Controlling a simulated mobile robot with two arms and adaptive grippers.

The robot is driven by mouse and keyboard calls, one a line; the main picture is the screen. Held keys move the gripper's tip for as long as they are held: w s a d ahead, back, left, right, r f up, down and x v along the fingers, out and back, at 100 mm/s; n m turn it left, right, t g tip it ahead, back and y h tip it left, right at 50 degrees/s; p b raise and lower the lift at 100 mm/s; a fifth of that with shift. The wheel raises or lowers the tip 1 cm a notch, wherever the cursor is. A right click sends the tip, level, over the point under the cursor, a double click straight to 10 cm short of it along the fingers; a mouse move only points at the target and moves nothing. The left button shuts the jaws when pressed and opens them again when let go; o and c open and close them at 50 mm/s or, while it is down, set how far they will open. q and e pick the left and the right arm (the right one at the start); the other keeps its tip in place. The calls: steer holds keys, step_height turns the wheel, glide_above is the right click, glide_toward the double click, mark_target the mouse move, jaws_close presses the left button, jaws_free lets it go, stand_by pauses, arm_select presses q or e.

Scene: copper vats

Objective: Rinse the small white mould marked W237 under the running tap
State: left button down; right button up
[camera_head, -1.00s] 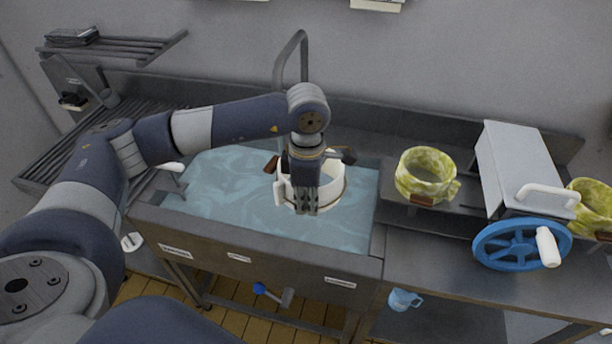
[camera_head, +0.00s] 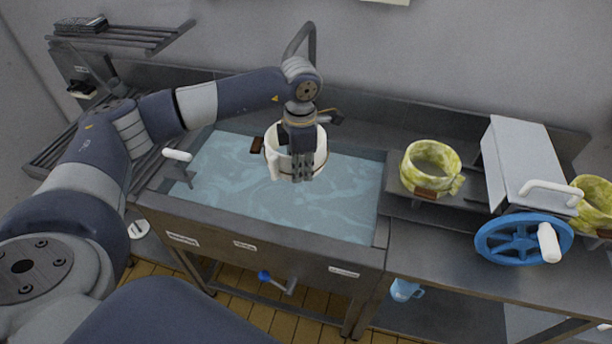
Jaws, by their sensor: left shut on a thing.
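The small white mould (camera_head: 273,163) is a round, open ring-like vessel with a brown tag (camera_head: 257,145) on its left side. No W237 marking can be read from here. My left gripper (camera_head: 301,178) points down at the mould's near wall and is shut on it. The mould is over the water of the steel sink (camera_head: 250,247), near its back middle. The grey tap (camera_head: 311,50) arches up behind my wrist. Its outlet and any stream are hidden by my arm. My right gripper is not in view.
A yellow-green mottled mould (camera_head: 430,168) stands on the counter right of the sink, near a grey box-like machine with a blue handwheel (camera_head: 521,239). Another mottled mould (camera_head: 594,205) is at the right edge. A slatted rack (camera_head: 135,38) hangs at upper left.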

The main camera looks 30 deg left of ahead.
arm_select(q)
steer(key=w+a+f+b, duration=0.1)
steer(key=w+a+b, duration=0.2)
steer(key=w+a, duration=0.2)
steer(key=shift+a+f, duration=0.3)
steer(key=shift+a, duration=0.55)
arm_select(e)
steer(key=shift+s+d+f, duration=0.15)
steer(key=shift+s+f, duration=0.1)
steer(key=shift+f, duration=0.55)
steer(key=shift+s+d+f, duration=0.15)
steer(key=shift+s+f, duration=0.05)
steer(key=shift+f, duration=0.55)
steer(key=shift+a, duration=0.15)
arm_select(q)
steer(key=s+d+p, duration=0.1)
steer(key=s+d, duration=0.3)
steer(key=d, duration=0.2)
steer(key=shift+s+d, duration=0.2)
steer(key=shift+s, duration=0.15)
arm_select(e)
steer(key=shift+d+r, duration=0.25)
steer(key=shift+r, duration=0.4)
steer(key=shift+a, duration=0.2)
